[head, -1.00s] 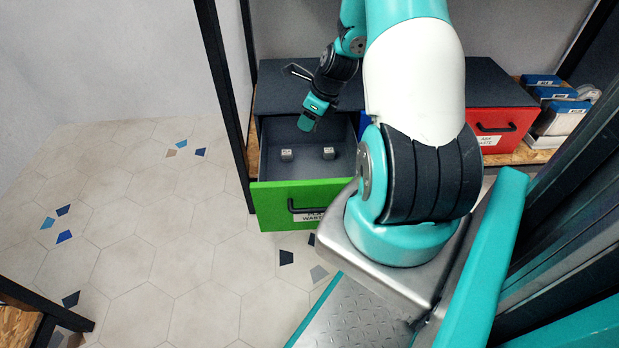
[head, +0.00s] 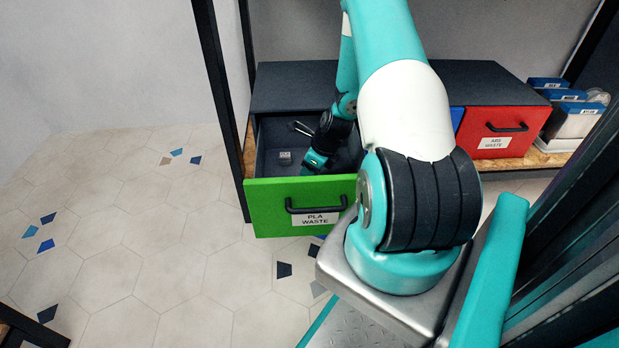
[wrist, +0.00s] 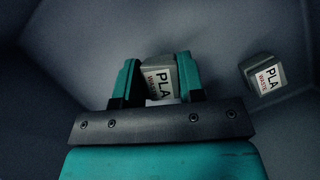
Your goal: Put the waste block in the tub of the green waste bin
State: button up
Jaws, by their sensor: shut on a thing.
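The green waste bin (head: 262,205) is pulled open like a drawer, with a handle and a "PLA WASTE" label on its front. My gripper (head: 309,171) is down inside its dark tub (head: 265,140), close behind the green front. In the wrist view my gripper (wrist: 157,82) is shut on a grey waste block (wrist: 158,72) labelled "PLA WASTE". A second, like block (wrist: 265,76) sits apart to the right there. In the head view one small grey block (head: 284,158) lies in the tub, left of my gripper; the held block is hidden there.
A red bin (head: 500,130) labelled "ABS WASTE" is to the right, with a blue bin partly hidden behind my arm. Blue-lidded boxes (head: 565,112) stand farther right. A black shelf post (head: 222,100) rises just left of the green bin. The floor at left is clear.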

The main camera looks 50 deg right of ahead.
notch_tip(320, 180, down, 2)
jog(key=shift+f, duration=0.1)
jog(key=o, duration=0.9)
